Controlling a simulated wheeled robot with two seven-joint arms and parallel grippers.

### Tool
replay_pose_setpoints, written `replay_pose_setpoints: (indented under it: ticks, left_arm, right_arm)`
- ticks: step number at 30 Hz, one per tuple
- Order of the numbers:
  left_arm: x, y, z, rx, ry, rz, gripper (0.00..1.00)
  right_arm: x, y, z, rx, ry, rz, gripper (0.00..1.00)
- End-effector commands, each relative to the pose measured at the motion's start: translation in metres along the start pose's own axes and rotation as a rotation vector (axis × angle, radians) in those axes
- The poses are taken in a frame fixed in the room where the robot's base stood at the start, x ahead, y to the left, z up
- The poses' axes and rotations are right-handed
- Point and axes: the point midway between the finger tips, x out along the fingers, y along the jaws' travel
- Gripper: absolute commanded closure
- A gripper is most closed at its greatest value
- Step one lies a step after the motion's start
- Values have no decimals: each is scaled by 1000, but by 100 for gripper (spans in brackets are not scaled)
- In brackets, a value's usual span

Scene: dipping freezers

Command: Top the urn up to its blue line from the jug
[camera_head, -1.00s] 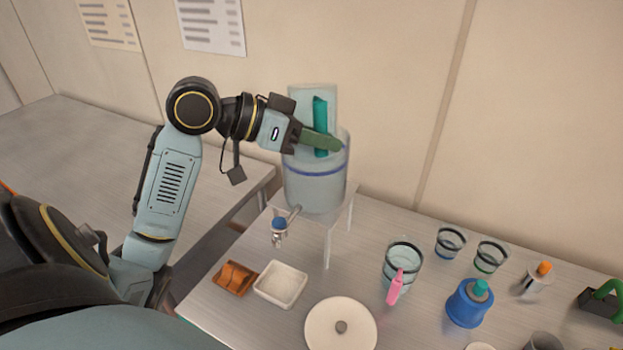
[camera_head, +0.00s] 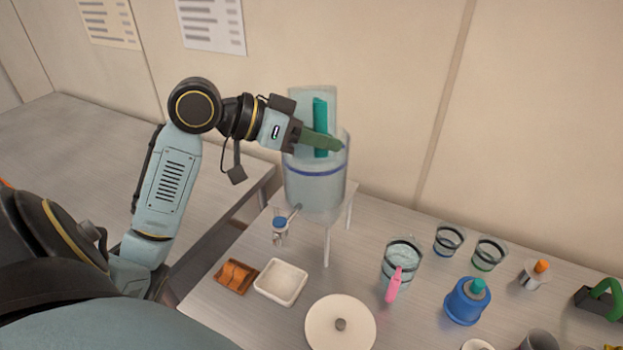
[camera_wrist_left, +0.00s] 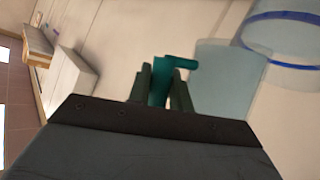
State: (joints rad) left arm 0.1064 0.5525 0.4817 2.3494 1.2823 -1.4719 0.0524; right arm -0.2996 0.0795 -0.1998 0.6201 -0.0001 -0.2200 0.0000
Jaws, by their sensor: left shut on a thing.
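The urn (camera_head: 316,190) is a clear cylinder on a white stand, with a blue line around its upper part and a blue-topped tap at its lower front. The jug (camera_head: 301,100) is clear with a teal handle (camera_head: 320,113); it is at the urn's rim, and I cannot tell its exact tilt. My left gripper (camera_head: 334,144) is shut on the jug's handle, which also shows between the fingers in the left wrist view (camera_wrist_left: 161,82). The urn's blue ring shows at upper right there. The water level against the line is hard to make out. My right gripper is not in view.
A white tray (camera_head: 301,285) and a brown dish (camera_head: 249,287) lie before the stand (camera_head: 327,247). A round white lid (camera_head: 317,333) lies in front. A banded container with a pink item (camera_head: 393,284), two banded cups and a blue bottle (camera_head: 459,304) stand to the right.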

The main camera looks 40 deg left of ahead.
Motion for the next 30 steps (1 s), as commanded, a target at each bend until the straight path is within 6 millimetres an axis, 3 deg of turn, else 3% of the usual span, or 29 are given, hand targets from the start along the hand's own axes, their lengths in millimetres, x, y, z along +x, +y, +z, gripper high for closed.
replay_pose_setpoints:
  ticks: [30]
  left_arm:
    - [-2,2,-5,-56,-8,24,100]
  right_arm:
    - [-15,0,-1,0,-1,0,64]
